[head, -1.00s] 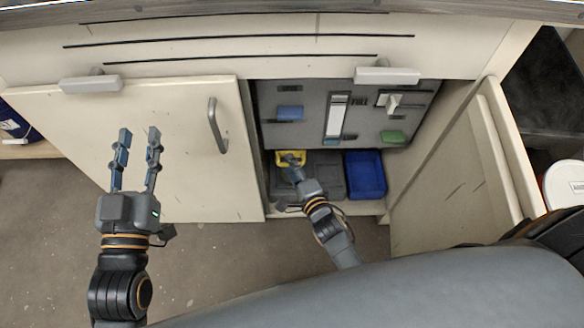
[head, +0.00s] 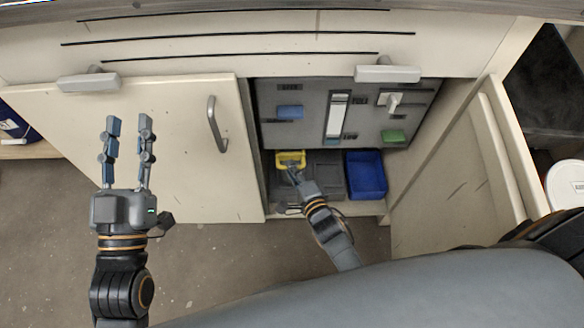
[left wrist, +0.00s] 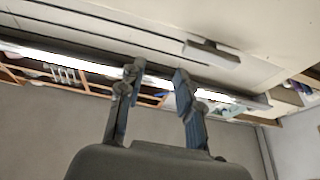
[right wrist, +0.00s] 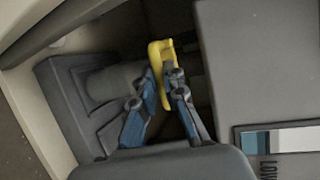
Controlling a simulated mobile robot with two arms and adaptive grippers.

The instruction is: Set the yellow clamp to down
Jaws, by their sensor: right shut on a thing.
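The yellow clamp (head: 290,154) is a yellow loop low inside the open cabinet, below the blue tab on the grey panel. It also shows in the right wrist view (right wrist: 154,50), standing out beside the grey panel. My right gripper (head: 291,168) reaches into the cabinet and is shut on the yellow clamp; in the right wrist view its fingertips (right wrist: 160,80) close on the clamp's lower part. My left gripper (head: 127,125) is open and empty in front of the closed left door. Its two fingers stand apart in the left wrist view (left wrist: 155,75).
The grey panel (head: 375,125) carries a blue tab (head: 290,112), a gauge (head: 337,115), a white lever (head: 393,102) and a green tab (head: 394,136). A blue bin (head: 366,174) stands right of my right gripper. The open right door (head: 470,150) flanks the opening.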

